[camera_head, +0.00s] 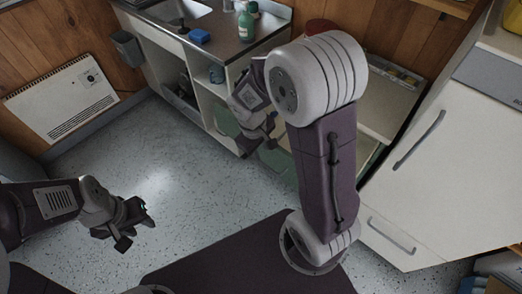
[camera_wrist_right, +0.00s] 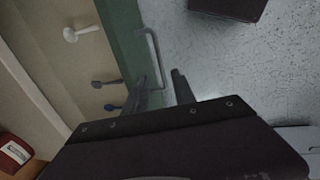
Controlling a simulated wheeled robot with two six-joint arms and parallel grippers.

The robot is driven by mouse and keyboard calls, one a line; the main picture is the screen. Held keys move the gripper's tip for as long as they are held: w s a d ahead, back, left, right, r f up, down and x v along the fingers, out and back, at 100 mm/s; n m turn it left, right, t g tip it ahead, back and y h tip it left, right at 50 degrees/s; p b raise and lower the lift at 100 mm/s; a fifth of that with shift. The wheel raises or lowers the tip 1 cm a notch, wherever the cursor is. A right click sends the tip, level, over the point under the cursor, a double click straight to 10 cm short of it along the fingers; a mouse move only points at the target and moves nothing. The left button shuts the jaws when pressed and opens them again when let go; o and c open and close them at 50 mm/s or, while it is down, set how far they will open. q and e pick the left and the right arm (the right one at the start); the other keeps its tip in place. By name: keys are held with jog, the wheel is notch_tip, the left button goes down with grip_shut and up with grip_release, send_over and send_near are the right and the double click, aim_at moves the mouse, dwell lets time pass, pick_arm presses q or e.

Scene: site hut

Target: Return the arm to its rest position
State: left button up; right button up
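My right arm rises through the middle of the head view and bends over toward the cabinets. Its gripper (camera_head: 262,135) is in front of the low cabinets, partly behind the arm's large white joint. My left gripper (camera_head: 137,228) is at the lower left over bare floor. Its fingers look parted and empty.
A green panel with a metal handle (camera_wrist_right: 154,55) is near the right fingers. A white cabinet (camera_head: 440,150) stands right, a counter with a green bottle (camera_head: 246,26) behind. Floor (camera_head: 180,170) is open between the arms.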

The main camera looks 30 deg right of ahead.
jog(key=s+a+r+m+y+p, duration=0.2)
jog(key=s+a+r+m+p, duration=0.1)
jog(key=s, duration=0.4)
jog(key=shift+s+r+m+p, duration=0.2)
jog(key=shift+r+m+p, duration=0.1)
jog(key=shift+m, duration=0.6)
jog(key=shift+s, duration=0.15)
jog(key=shift+d, duration=0.1)
